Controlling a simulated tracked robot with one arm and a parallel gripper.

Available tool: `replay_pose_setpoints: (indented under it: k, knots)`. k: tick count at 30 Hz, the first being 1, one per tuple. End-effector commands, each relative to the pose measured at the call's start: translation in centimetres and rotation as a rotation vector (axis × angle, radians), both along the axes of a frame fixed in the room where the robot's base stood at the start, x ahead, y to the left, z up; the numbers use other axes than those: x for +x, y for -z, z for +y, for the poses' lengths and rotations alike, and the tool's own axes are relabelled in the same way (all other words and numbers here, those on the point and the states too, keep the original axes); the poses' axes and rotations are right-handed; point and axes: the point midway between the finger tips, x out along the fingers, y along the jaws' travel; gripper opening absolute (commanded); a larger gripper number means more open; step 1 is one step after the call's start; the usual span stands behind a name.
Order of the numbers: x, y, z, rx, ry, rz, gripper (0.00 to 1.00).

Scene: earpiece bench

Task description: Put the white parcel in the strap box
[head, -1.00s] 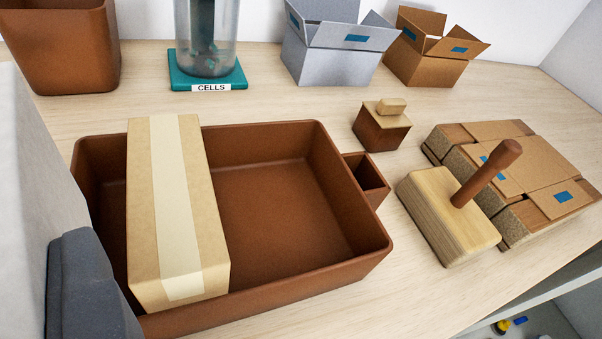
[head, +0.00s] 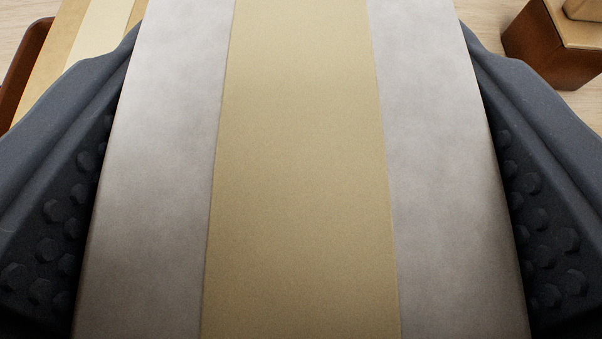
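The white parcel (head: 170,170), with a broad tan tape band down its middle, fills most of the head view, very close to the camera. My gripper (head: 302,150) has one dark, studded finger on each side of it. Both fingers lie against its sides, so the gripper is shut on it. A brown open box (head: 20,70) shows only as a piece of rim at the upper left. The parcel and left finger hide the rest of it, and I cannot tell whether it is the strap box.
A kraft parcel with a pale tape (head: 55,55) shows beside the brown rim at the upper left. A small brown block with a pale top (head: 548,48) stands at the upper right. A little bare wooden bench (head: 490,20) shows left of it.

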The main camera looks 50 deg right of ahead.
Motion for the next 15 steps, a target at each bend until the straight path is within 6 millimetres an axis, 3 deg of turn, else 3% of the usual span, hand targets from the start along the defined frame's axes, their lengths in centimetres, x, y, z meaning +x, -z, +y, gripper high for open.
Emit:
replay_pose_setpoints:
  k: [8,15]
  knots:
    - [0.1,1.9,0.1,-0.002,-0.002,-0.002,0.26]
    - [0.1,5.1,0.1,-0.003,-0.002,-0.003,0.26]
